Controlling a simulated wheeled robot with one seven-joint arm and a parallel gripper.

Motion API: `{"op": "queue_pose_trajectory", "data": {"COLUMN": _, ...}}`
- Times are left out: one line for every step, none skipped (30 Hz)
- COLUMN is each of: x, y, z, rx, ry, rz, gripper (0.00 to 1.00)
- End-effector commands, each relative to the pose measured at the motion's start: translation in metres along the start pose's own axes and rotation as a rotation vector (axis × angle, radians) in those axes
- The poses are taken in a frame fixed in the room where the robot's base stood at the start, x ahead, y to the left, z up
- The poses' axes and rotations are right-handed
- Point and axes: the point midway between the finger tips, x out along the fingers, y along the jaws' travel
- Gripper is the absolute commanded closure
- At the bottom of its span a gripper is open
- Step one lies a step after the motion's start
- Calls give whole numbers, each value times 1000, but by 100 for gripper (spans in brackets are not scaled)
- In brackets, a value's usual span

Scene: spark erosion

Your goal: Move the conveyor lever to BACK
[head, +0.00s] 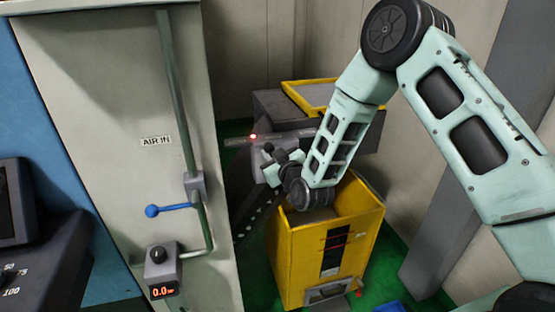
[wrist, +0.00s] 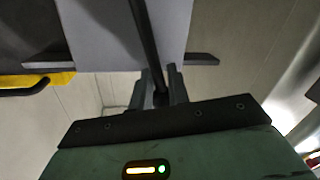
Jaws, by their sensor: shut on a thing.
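In the head view my gripper (head: 273,157) is at the front of a grey control box (head: 270,174) on the conveyor, behind the yellow bin. The wrist view shows its two fingers (wrist: 162,88) closed on the end of a dark rod, the conveyor lever (wrist: 145,25), which runs up out of the picture. In the head view the lever is largely hidden by my gripper. The position markings cannot be read, so I cannot tell which setting the lever is in.
A yellow bin (head: 290,257) stands below my forearm. A dark slanted conveyor (head: 257,217) runs down beside it. A red light (head: 253,137) glows above the control box. On the left, a grey cabinet (head: 110,90) carries a blue-handled valve (head: 168,209).

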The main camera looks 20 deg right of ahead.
Motion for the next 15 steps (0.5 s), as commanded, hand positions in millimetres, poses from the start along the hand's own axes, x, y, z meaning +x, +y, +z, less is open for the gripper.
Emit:
{"op": "queue_pose_trajectory", "data": {"x": 2, "y": -8, "z": 0, "rx": -37, "ry": 5, "rz": -5, "gripper": 100}}
{"op": "queue_pose_trajectory", "data": {"x": 2, "y": -10, "z": 0, "rx": -58, "ry": 1, "rz": -4, "gripper": 100}}
{"op": "queue_pose_trajectory", "data": {"x": 3, "y": -13, "z": 0, "rx": -86, "ry": -4, "rz": -4, "gripper": 100}}
{"op": "queue_pose_trajectory", "data": {"x": 3, "y": -15, "z": 0, "rx": -106, "ry": -9, "rz": -4, "gripper": 100}}
{"op": "queue_pose_trajectory", "data": {"x": 3, "y": -17, "z": 0, "rx": -126, "ry": -12, "rz": -5, "gripper": 100}}
{"op": "queue_pose_trajectory", "data": {"x": 4, "y": -19, "z": 0, "rx": -150, "ry": -17, "rz": -3, "gripper": 100}}
{"op": "queue_pose_trajectory", "data": {"x": 4, "y": -21, "z": 0, "rx": -168, "ry": -20, "rz": -4, "gripper": 100}}
{"op": "queue_pose_trajectory", "data": {"x": 5, "y": -22, "z": 0, "rx": -184, "ry": -24, "rz": -4, "gripper": 100}}
{"op": "queue_pose_trajectory", "data": {"x": 5, "y": -24, "z": 0, "rx": -205, "ry": -28, "rz": -3, "gripper": 100}}
{"op": "queue_pose_trajectory", "data": {"x": 5, "y": -25, "z": 0, "rx": -219, "ry": -31, "rz": -3, "gripper": 100}}
{"op": "queue_pose_trajectory", "data": {"x": 6, "y": -26, "z": 0, "rx": -232, "ry": -34, "rz": -3, "gripper": 100}}
{"op": "queue_pose_trajectory", "data": {"x": 6, "y": -28, "z": 0, "rx": -248, "ry": -37, "rz": -3, "gripper": 100}}
{"op": "queue_pose_trajectory", "data": {"x": 6, "y": -29, "z": 0, "rx": -258, "ry": -39, "rz": -3, "gripper": 100}}
{"op": "queue_pose_trajectory", "data": {"x": 6, "y": -29, "z": 1, "rx": -267, "ry": -41, "rz": -2, "gripper": 100}}
{"op": "queue_pose_trajectory", "data": {"x": 6, "y": -30, "z": 1, "rx": -279, "ry": -44, "rz": -1, "gripper": 100}}
